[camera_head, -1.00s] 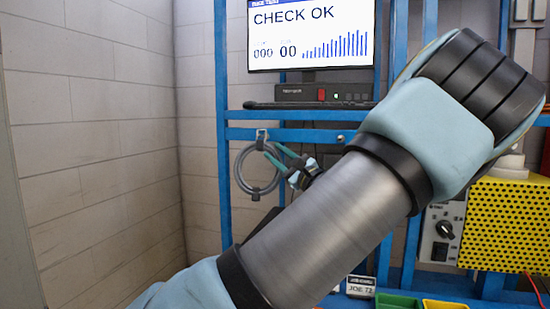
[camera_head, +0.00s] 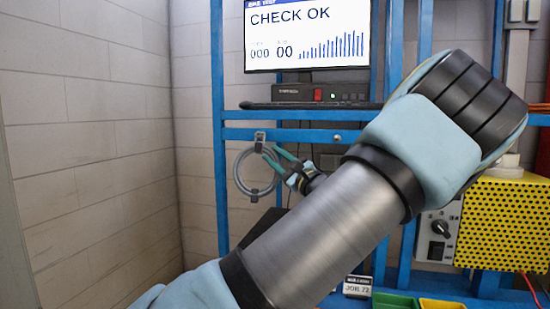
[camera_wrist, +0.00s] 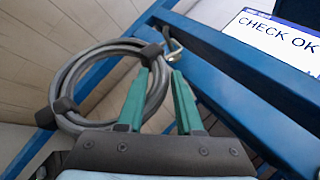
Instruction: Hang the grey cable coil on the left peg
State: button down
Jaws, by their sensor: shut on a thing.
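The grey cable coil (camera_head: 238,176), a ring with dark ties, hangs upright just below the left peg (camera_head: 260,137) on the blue rail. In the wrist view the coil (camera_wrist: 77,66) lies mostly left of my fingers, its upper tie close beside the silver bent peg (camera_wrist: 174,43). I cannot tell whether the peg carries the coil. My gripper (camera_head: 272,155) has teal fingers shut on the coil's upper part, right at the peg. In the wrist view my gripper (camera_wrist: 160,73) hides part of the coil's right side.
Another peg (camera_head: 337,138) sits right on the same rail (camera_head: 295,134). Above are a shelf with a monitor (camera_head: 307,35) and a box (camera_head: 305,93). A yellow perforated box (camera_head: 500,225) stands right. Green (camera_head: 395,301) and yellow bins are below. A bare wall (camera_head: 90,150) is left.

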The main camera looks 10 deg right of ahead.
jog(key=shift+c, duration=2.4)
grip_release()
